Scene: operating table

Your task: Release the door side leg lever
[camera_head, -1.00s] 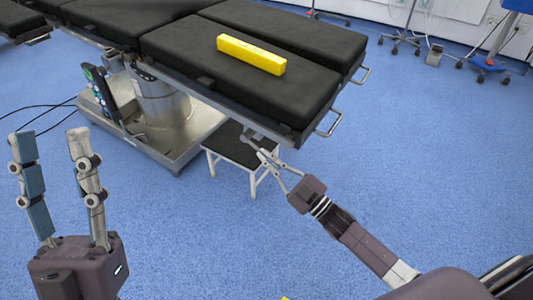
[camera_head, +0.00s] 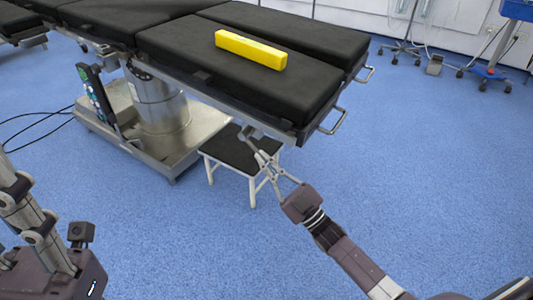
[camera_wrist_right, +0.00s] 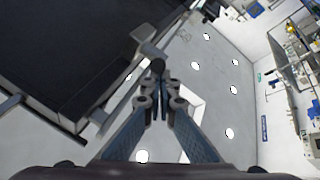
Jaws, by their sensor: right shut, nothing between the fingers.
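The operating table has black leg pads (camera_head: 235,65). A small grey lever-like part (camera_head: 251,132) hangs beneath the near leg section's end; I take it to be the leg lever. My right gripper (camera_head: 262,157) is shut and empty, with its tips just below this part. In the right wrist view the closed fingertips (camera_wrist_right: 158,72) meet beside a grey rounded part (camera_wrist_right: 142,36) under the table edge. I cannot tell whether they touch it. My left gripper (camera_head: 45,235) is at the lower left, partly out of frame, away from the table.
A yellow block (camera_head: 250,50) lies on the leg pad. A black-topped stool (camera_head: 235,150) with white legs stands under the table end, close to my right gripper. A metal side rail handle (camera_head: 336,121) sticks out at the corner.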

